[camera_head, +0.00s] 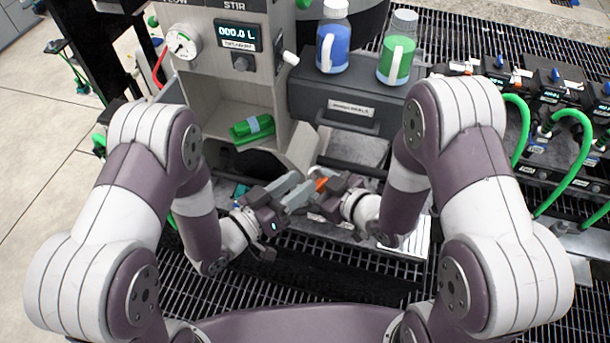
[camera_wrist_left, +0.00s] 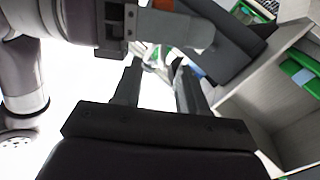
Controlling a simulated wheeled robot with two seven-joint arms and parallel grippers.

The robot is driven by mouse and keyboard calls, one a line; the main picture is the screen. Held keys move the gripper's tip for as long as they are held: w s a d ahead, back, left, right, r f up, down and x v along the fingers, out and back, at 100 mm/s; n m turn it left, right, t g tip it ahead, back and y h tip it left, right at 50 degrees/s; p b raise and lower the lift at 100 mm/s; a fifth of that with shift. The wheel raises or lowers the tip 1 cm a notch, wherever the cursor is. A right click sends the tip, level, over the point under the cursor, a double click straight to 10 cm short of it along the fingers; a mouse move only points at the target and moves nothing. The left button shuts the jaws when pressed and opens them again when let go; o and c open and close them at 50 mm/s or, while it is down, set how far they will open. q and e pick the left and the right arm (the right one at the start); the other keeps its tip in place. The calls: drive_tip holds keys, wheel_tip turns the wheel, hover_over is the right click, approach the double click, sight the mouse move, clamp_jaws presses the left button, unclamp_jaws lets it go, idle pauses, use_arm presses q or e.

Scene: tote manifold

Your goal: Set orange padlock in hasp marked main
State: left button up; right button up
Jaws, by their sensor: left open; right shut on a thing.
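A small orange piece, which looks like the orange padlock (camera_head: 320,184), sits in my right gripper (camera_head: 326,190) in front of the cabinet. It also shows at the top edge of the left wrist view (camera_wrist_left: 163,5). My right gripper is shut on it and hides most of it. My left gripper (camera_head: 294,190) is just to its left, open, its tips close to the right gripper. In the left wrist view its two fingers (camera_wrist_left: 157,85) stand apart with nothing clearly between them. I cannot make out a hasp marked main.
A cabinet with a gauge and display (camera_head: 238,35) stands behind my grippers. A green item (camera_head: 251,128) lies on its shelf. A blue bottle (camera_head: 333,45) and a green bottle (camera_head: 397,55) stand on a drawer unit (camera_head: 345,105). Green hoses (camera_head: 570,165) run at right.

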sight(308, 177)
use_arm(q)
drive_tip(key=x, duration=0.4)
drive_tip(key=shift+w+d, duration=0.1)
drive_tip(key=shift+w, duration=0.05)
clamp_jaws()
use_arm(e)
drive_tip(key=o, duration=1.2)
